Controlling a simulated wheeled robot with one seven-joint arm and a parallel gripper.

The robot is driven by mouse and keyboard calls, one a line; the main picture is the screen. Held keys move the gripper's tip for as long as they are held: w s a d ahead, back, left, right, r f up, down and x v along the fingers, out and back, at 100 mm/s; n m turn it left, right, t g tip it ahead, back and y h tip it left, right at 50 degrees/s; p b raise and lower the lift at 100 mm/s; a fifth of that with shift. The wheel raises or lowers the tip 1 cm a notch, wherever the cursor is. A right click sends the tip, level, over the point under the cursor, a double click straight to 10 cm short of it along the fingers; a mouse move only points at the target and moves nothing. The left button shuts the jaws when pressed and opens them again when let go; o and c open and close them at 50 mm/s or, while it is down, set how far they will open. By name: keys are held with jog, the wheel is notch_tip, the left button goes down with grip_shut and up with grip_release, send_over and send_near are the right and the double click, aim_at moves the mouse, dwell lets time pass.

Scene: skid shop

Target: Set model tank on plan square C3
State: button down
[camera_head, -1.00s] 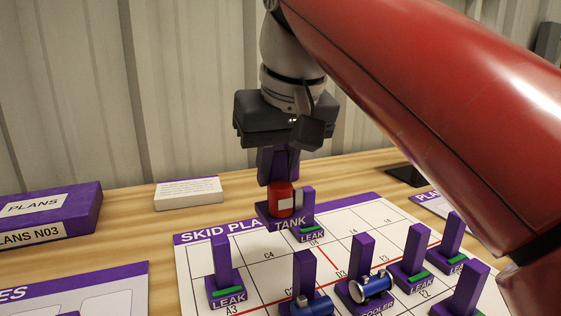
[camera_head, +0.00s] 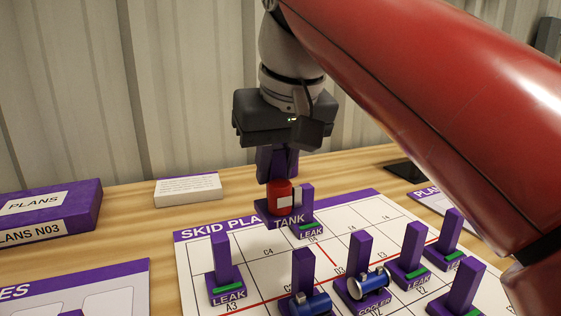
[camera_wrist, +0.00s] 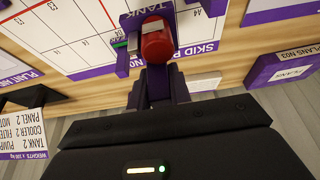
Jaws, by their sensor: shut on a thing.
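The model tank is a red cylinder (camera_head: 280,198) on a purple base labelled TANK, with a purple post. It stands at the back edge of the skid plan board (camera_head: 205,235). My gripper (camera_head: 277,166) is shut on the tank's post from above. The wrist view also shows the red tank (camera_wrist: 157,42) and its post just beyond my gripper. I cannot tell whether the base touches the surface. A square label starting with C, in the row with D3, is partly hidden by a purple-post model with a blue cylinder (camera_head: 314,303).
A LEAK model (camera_head: 307,215) stands right beside the tank, perhaps touching. Another LEAK model (camera_head: 222,265), a COOLER model (camera_head: 361,260) and several more posts crowd the board. A white card block (camera_head: 188,190) and a purple PLANS box (camera_head: 75,205) lie left. Square C4 looks bare.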

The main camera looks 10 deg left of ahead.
aim_at(275, 200)
jog(key=shift+f, duration=0.1)
jog(key=shift+f+b, duration=2.15)
jog(key=shift+f, duration=0.5)
jog(key=shift+f+b, duration=1.25)
jog(key=shift+f, duration=0.55)
jog(key=shift+f+b, duration=0.35)
jog(key=shift+f, duration=0.35)
jog(key=c, duration=1.2)
grip_release()
jog(key=shift+r+p, duration=0.7)
jog(key=shift+p, duration=0.1)
